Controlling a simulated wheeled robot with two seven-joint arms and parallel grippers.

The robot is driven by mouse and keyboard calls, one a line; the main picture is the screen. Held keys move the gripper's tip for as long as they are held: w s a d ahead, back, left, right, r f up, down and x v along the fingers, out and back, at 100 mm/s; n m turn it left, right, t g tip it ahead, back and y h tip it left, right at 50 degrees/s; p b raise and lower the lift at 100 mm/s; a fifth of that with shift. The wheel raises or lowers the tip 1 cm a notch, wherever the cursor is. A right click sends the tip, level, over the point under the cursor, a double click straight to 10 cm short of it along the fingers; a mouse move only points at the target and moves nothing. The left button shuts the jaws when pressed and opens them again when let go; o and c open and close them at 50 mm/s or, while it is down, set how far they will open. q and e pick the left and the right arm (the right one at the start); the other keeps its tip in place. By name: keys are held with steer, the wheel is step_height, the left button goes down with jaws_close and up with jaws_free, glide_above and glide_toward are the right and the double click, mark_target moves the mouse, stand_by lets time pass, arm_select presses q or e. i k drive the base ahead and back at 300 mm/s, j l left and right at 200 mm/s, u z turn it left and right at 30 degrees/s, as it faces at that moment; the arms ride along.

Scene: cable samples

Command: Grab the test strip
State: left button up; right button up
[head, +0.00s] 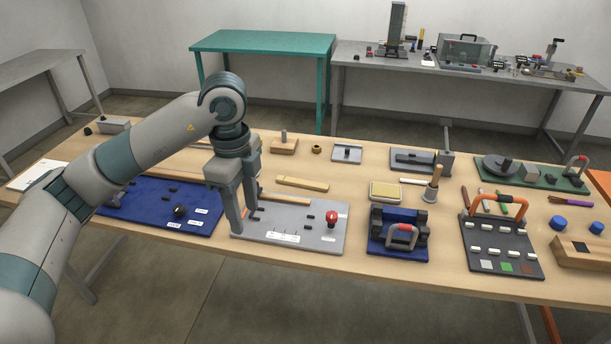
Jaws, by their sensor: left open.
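My left gripper (246,218) points down over the left part of a grey board (330,238), with its fingers apart. No object is visibly held between them, though the near finger hides part of the board. A thin tan strip (285,199) lies along the back edge of this board, just right of the fingers. Another flat tan strip (303,183) lies on the table behind it. I cannot tell which of them is the test strip. The grey board also carries a red knob (331,218), small dark pieces and white labels. My right gripper is not in view.
A blue board (150,212) with a black knob lies to the left, partly behind my arm. A blue fixture with a grey handle (402,236) and a dark panel with an orange handle (500,250) stand to the right. Some bare wooden tabletop (362,192) shows behind the grey board.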

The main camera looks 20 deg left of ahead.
mark_target(292, 181)
steer(key=i, duration=1.45)
